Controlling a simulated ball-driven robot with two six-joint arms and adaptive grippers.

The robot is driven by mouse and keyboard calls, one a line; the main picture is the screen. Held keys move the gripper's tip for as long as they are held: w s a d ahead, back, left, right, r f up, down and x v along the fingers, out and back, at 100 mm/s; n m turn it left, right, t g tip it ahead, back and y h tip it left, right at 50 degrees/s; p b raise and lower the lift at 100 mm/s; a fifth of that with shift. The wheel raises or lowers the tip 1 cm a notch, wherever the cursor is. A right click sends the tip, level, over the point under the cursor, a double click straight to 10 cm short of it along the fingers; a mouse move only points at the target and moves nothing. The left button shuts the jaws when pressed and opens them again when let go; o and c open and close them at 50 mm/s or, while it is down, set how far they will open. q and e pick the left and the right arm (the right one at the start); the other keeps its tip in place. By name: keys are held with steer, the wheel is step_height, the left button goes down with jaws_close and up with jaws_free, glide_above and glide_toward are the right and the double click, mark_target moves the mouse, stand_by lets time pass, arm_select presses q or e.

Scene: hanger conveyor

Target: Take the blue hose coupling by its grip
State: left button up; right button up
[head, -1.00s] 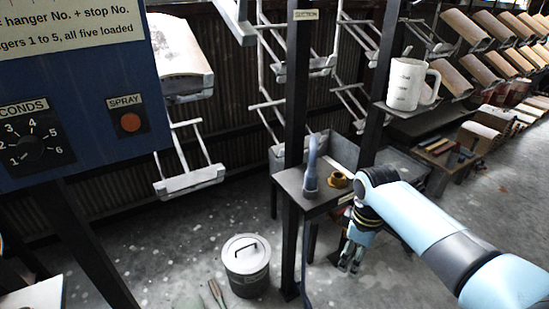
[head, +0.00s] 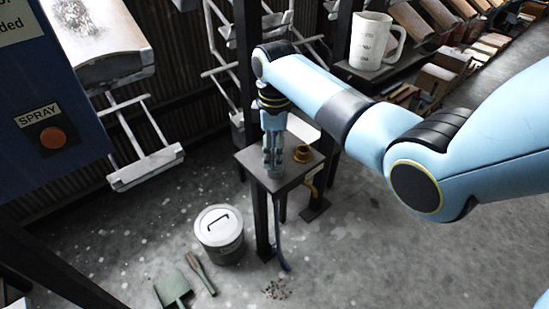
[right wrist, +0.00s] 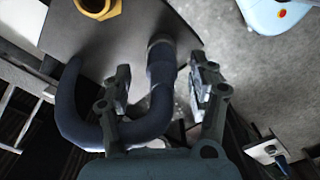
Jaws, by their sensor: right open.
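The blue hose coupling (right wrist: 162,62) shows in the right wrist view as a dark blue-grey cylinder with a curved hose (right wrist: 85,125) looping from it to the left. In the head view my gripper hides the coupling, and the hose (head: 280,255) hangs below the small table (head: 295,178). My right gripper (head: 272,165) points down over that table. In the right wrist view my right gripper (right wrist: 160,88) is open, with one finger on each side of the coupling's lower part; I cannot tell whether either finger touches it. My left gripper is not in view.
A brass fitting (head: 303,154) sits on the table right of my gripper and also shows in the wrist view (right wrist: 98,8). A white mug (head: 372,42) stands on a shelf behind my arm. A lidded bucket (head: 219,235) and dustpan (head: 174,288) are on the floor.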

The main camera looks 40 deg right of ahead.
step_height(320, 180, down, 2)
steer(key=shift+s+a+f, duration=0.1)
steer(key=shift+s+f, duration=0.05)
steer(key=shift+f, duration=0.3)
steer(key=c, duration=1.1)
steer(key=shift+c, duration=0.2)
steer(key=shift+r, duration=0.15)
steer(key=shift+r, duration=0.25)
steer(key=r, duration=0.3)
steer(key=shift+s+d+r, duration=0.25)
steer(key=shift+r, duration=0.15)
steer(key=s+d+r, duration=0.2)
steer(key=s+r, duration=0.1)
steer(key=s, duration=0.2)
steer(key=s+d+r+p, duration=0.1)
steer(key=s+d+r, duration=0.1)
steer(key=s, duration=0.3)
steer(key=shift+d+r, duration=0.3)
steer(key=shift+r, duration=0.45)
